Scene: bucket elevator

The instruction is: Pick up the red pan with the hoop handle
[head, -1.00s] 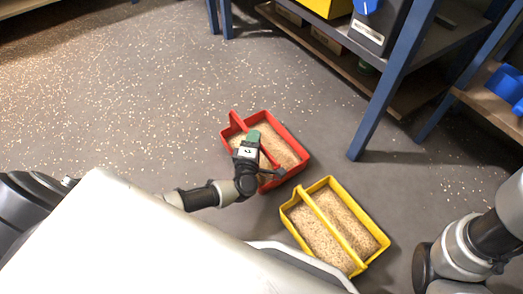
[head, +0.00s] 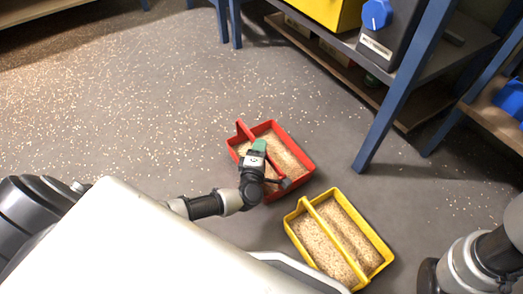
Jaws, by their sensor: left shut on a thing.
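The red pan (head: 299,153) with its red hoop handle (head: 244,132) is near the middle of the head view. It holds pale grain. My left gripper (head: 275,179) is over the pan's near part, shut on the handle. The wrist covers part of the handle and grain, so the exact grip is hidden. The pan looks about level; I cannot tell whether it is clear of the floor. My right arm shows at the lower right, but its gripper is out of view.
A yellow pan (head: 378,240) of grain, also with a hoop handle, stands close on the near right. A blue-legged bench (head: 383,122) is at the upper right, with a blue knob (head: 377,14) on a dark box. Scattered grain covers the open floor (head: 130,110) at left.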

